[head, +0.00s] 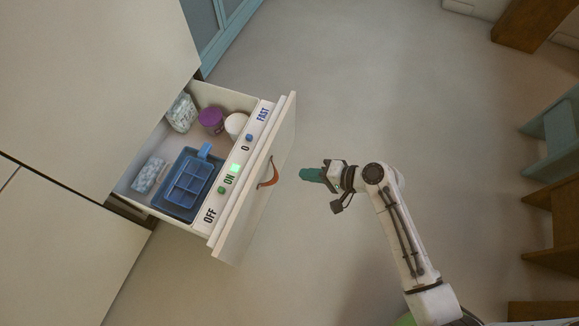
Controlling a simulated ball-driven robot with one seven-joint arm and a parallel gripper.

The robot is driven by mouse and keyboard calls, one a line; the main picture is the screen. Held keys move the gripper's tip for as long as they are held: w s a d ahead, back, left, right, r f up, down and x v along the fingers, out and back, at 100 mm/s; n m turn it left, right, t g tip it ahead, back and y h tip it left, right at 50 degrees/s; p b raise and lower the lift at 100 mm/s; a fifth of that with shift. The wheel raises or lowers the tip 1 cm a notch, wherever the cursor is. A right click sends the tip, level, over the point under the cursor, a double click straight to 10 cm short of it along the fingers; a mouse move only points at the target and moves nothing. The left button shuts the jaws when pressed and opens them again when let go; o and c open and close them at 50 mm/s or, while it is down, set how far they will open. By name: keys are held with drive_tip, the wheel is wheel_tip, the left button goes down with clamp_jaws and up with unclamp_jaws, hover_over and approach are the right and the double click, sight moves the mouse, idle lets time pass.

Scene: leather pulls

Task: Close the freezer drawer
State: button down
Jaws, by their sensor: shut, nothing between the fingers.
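The freezer drawer (222,236) is pulled out from the white cabinet front (90,60) on the left. An orange-brown leather pull (268,174) hangs on its outer face. The drawer's upper edge carries the labels OFF, ON, 0 and FAST. My gripper (304,174), with green fingers, is shut and empty. It is to the right of the drawer front, close to the leather pull in the picture, with a gap of floor showing between them.
The drawer holds a blue tray (164,207), a purple tub (211,121), a white tub (236,126) and bagged items (182,113). Blue-grey furniture (552,137) and brown wooden pieces (556,190) stand at the right. The floor (380,80) between is clear.

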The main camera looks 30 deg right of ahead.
sight(261, 166)
drive_tip(key=b+x, duration=0.1)
drive_tip(key=x, duration=0.2)
drive_tip(key=b+x, duration=0.1)
drive_tip(key=x, duration=0.3)
drive_tip(key=r+b+x, duration=0.1)
drive_tip(key=x, duration=0.3)
drive_tip(key=shift+w+a, duration=0.35)
drive_tip(key=shift+a, duration=0.05)
drive_tip(key=shift+w+a, duration=0.4)
drive_tip(key=shift+w, duration=0.15)
drive_tip(key=shift+w, duration=0.1)
drive_tip(key=shift+w+a, duration=0.2)
drive_tip(key=shift+w+a+b, duration=2.1)
drive_tip(key=shift+w+a, duration=1.15)
drive_tip(key=shift+w, duration=1.25)
drive_tip(key=shift+w+a+b, duration=2.15)
drive_tip(key=shift+w+a, duration=1.1)
drive_tip(key=shift+w, duration=1.25)
drive_tip(key=shift+w+a+b, duration=2.1)
drive_tip(key=shift+w+a, duration=1.2)
drive_tip(key=shift+w, duration=1.15)
drive_tip(key=shift+s, duration=0.1)
